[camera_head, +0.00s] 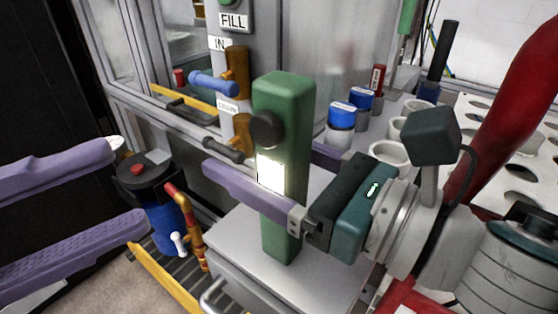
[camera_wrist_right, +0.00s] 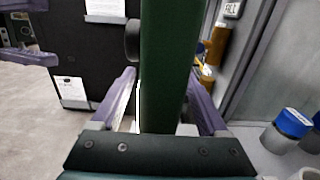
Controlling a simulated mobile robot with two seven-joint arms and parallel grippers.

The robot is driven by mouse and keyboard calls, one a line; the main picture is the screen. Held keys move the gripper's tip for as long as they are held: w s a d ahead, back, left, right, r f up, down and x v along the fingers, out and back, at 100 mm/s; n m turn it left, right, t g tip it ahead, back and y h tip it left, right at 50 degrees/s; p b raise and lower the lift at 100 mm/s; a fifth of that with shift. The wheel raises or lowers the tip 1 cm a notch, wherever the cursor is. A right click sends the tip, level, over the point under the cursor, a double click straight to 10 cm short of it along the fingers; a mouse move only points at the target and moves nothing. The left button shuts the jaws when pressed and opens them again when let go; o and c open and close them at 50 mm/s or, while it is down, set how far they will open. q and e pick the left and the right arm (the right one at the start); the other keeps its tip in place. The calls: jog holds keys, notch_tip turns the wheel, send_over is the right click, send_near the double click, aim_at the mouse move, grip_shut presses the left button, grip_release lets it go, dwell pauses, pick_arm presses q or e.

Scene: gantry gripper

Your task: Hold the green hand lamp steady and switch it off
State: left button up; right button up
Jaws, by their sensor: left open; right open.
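The green hand lamp (camera_head: 287,110) is an upright green block over a light grey stand top (camera_head: 320,280). A dark round knob (camera_head: 267,130) is on its face, and a bright white panel (camera_head: 270,172) glows below it. My right gripper (camera_wrist_right: 165,90) is open, one purple finger on each side of the lamp; in the head view the far finger is mostly hidden behind it. The lamp's green body (camera_wrist_right: 165,60) and knob (camera_wrist_right: 132,40) also show in the wrist view. My left gripper (camera_head: 130,188) is open and empty at the left, apart from the lamp.
A blue and black canister (camera_head: 165,215) with a red-yellow pipe stands between my left gripper and the lamp. Blue-lidded jars (camera_head: 341,115) and white cups stand behind at right. A cabinet with orange valves (camera_head: 236,65) is behind the lamp.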

grip_shut()
dwell(0.7)
pick_arm(q)
jog(key=shift+c, duration=0.2)
grip_shut()
dwell(1.4)
